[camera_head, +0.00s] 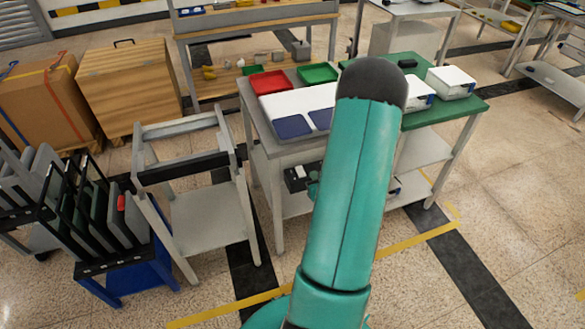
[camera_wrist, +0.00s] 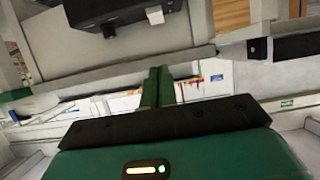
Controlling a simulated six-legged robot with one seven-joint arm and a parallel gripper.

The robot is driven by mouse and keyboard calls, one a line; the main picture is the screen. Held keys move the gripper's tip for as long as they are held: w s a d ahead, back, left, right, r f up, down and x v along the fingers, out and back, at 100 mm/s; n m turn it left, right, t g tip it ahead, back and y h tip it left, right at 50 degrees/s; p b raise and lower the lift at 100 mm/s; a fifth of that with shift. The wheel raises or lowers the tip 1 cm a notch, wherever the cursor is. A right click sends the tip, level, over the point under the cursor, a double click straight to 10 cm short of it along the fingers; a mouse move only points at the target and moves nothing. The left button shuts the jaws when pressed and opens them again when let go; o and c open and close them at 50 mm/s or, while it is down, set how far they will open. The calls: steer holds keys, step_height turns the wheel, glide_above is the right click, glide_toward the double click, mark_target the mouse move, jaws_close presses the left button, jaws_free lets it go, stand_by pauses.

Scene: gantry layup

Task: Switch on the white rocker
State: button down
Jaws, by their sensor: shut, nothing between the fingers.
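In the wrist view, a black box (camera_wrist: 95,12) shows at the top, with a small white block, likely the white rocker (camera_wrist: 155,15), on it and a dark stub beside that. Whether the rocker is on or off cannot be told. My gripper (camera_wrist: 158,72) is shut and empty, its green fingers together below the box in the picture and apart from it. In the head view, a dark box (camera_head: 296,181) with a pale patch shows under the workbench. My arm covers most of the area there, and a small teal part shows beside the box.
The workbench (camera_head: 254,95) carries red and green trays, blue pads and a white sheet. White boxes (camera_head: 451,80) stand on its green right part. A grey cart frame (camera_head: 212,215) stands to the left.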

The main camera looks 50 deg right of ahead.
glide_above(304, 174)
steer(key=s+a, duration=0.1)
steer(key=s, duration=0.1)
steer(key=f, duration=0.4)
steer(key=shift+w+a, duration=0.15)
steer(key=shift+w, duration=0.05)
steer(key=f, duration=0.1)
steer(key=w+d+f, duration=0.1)
steer(key=f, duration=0.1)
steer(key=shift+w, duration=0.15)
steer(key=shift+w+d+f, duration=0.1)
steer(key=shift+w+f, duration=0.1)
steer(key=shift+f, duration=0.2)
steer(key=shift+w+f+g, duration=0.15)
steer(key=shift+g, duration=0.25)
steer(key=shift+d, duration=0.1)
